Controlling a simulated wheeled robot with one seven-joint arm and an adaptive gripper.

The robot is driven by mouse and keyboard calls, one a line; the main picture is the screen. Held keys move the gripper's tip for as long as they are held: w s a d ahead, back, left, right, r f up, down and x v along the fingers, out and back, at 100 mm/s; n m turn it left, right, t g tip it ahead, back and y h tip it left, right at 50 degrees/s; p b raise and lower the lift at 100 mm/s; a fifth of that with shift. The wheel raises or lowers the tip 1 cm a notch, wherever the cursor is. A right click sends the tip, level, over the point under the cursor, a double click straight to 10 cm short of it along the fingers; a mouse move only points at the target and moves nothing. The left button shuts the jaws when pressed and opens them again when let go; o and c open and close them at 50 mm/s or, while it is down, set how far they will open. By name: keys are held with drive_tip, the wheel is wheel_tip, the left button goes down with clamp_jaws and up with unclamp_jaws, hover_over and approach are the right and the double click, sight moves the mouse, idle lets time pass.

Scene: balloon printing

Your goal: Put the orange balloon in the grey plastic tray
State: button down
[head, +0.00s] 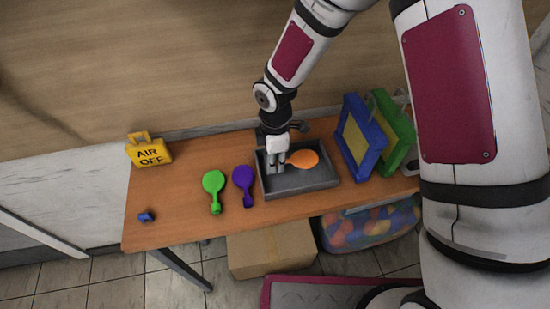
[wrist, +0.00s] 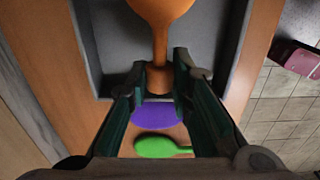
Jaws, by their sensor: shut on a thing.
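The orange balloon (head: 304,159) is over the grey plastic tray (head: 319,181) in the head view, its round end pointing right. My gripper (head: 277,167) is shut on the balloon's neck end. In the wrist view the neck of the orange balloon (wrist: 160,45) runs down between the fingers of my gripper (wrist: 158,78), and the grey tray (wrist: 210,40) lies behind it. I cannot tell whether the balloon touches the tray floor.
A purple balloon (head: 243,180) and a green balloon (head: 213,184) lie left of the tray on the wooden table (head: 180,225). A yellow AIR OFF block (head: 150,153) and a small blue piece (head: 146,216) are farther left. Blue (head: 350,142) and green (head: 393,135) frames stand close right.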

drive_tip(key=shift+f, duration=0.35)
drive_tip(key=c, duration=1.4)
unclamp_jaws()
drive_tip(key=shift+c, duration=0.2)
drive_tip(key=shift+r, duration=0.1)
wheel_tip(320, 180, up, 12)
drive_tip(key=r+b, duration=0.1)
drive_tip(key=s+d+r+m+t, duration=0.1)
drive_tip(key=d+r+m+t, duration=0.1)
drive_tip(key=d+r+m, duration=0.5)
drive_tip(key=s+d+r+m+t, duration=0.3)
drive_tip(key=s+d+r+m, duration=1.1)
drive_tip(key=s, duration=0.1)
drive_tip(key=shift+s+d+r+t, duration=0.15)
drive_tip(key=shift+s+d+t, duration=0.15)
drive_tip(key=shift+s+d, duration=0.1)
